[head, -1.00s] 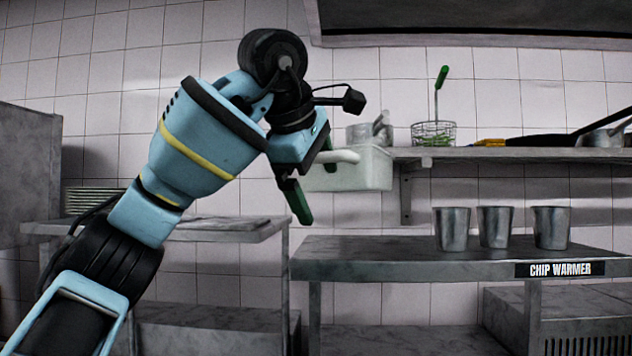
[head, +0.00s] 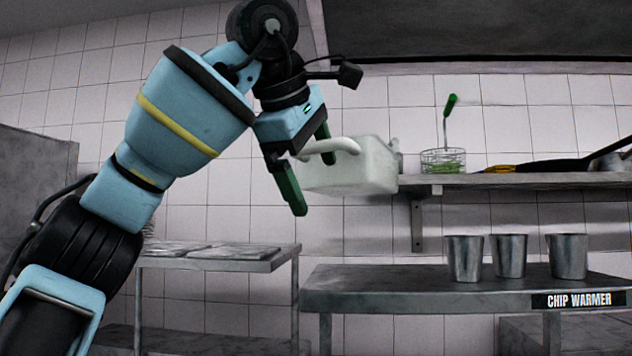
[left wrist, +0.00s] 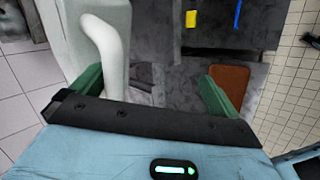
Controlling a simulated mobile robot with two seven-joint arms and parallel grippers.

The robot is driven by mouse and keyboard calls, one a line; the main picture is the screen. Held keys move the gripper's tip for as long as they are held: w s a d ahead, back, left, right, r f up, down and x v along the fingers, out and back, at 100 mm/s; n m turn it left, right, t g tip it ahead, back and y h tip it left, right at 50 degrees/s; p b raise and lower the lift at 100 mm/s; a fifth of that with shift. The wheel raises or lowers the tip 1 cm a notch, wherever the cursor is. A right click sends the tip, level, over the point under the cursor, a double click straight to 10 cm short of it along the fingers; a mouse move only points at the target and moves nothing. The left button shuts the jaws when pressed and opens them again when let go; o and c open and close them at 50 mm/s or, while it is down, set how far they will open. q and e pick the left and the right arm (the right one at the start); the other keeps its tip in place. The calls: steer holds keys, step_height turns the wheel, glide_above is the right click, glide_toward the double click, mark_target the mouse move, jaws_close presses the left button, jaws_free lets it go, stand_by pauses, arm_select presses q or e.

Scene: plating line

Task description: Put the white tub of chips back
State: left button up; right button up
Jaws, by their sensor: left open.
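The white tub (head: 365,172), with a thick pale handle, is in front of the left end of the wall shelf. What bears it cannot be made out. My left gripper (head: 312,180) is open, its green fingers apart at the tub's left side, close to the handle. In the left wrist view the tub (left wrist: 65,35) stands at upper left, its handle close beside the left finger of my gripper (left wrist: 150,80). Whether the finger touches the handle cannot be told. The tub's inside is hidden. My right gripper is not in view.
The wall shelf (head: 520,180) holds a wire basket (head: 443,160) with a green-handled tool. Three metal cups (head: 508,256) stand on the bench labelled CHIP WARMER (head: 400,285), whose left part is bare. A lower table (head: 215,262) at left has flat trays.

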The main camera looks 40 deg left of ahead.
arm_select(q)
steer(key=shift+c, duration=0.2)
jaws_close()
stand_by(0.6)
